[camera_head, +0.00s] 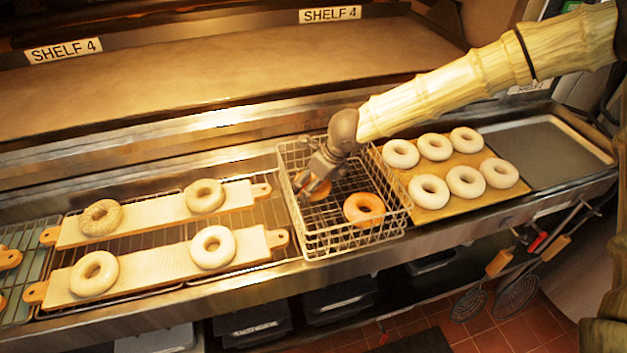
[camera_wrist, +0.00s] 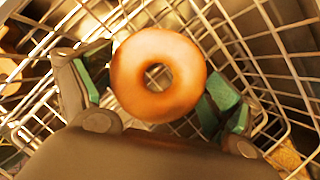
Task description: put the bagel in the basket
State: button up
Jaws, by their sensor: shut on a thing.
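The wire basket (camera_head: 350,245) stands in the middle of the counter. My gripper (camera_head: 312,187) points down inside its left part and is shut on a golden-brown bagel (camera_head: 321,191), mostly hidden by the gripper in the head view. In the wrist view the held bagel (camera_wrist: 130,78) sits between the green-padded fingers of my gripper (camera_wrist: 158,98), with basket wires around it. I cannot tell whether it touches the basket floor. Another golden-brown bagel (camera_head: 352,209) lies in the basket's right part.
Two pale boards (camera_head: 160,226) (camera_head: 155,262) with pale bagels lie on racks at left. A tan board (camera_head: 440,205) with several white bagels lies right of the basket. A dark empty tray (camera_head: 545,150) is at far right. An empty shelf (camera_head: 220,75) runs behind.

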jog(key=o, duration=0.7)
jog(key=shift+o, duration=0.4)
jog(key=shift+s+r, duration=0.1)
jog(key=shift+s, duration=0.1)
jog(key=shift+w, duration=0.1)
jog(key=v, duration=1.2)
jog(key=shift+b, duration=0.4)
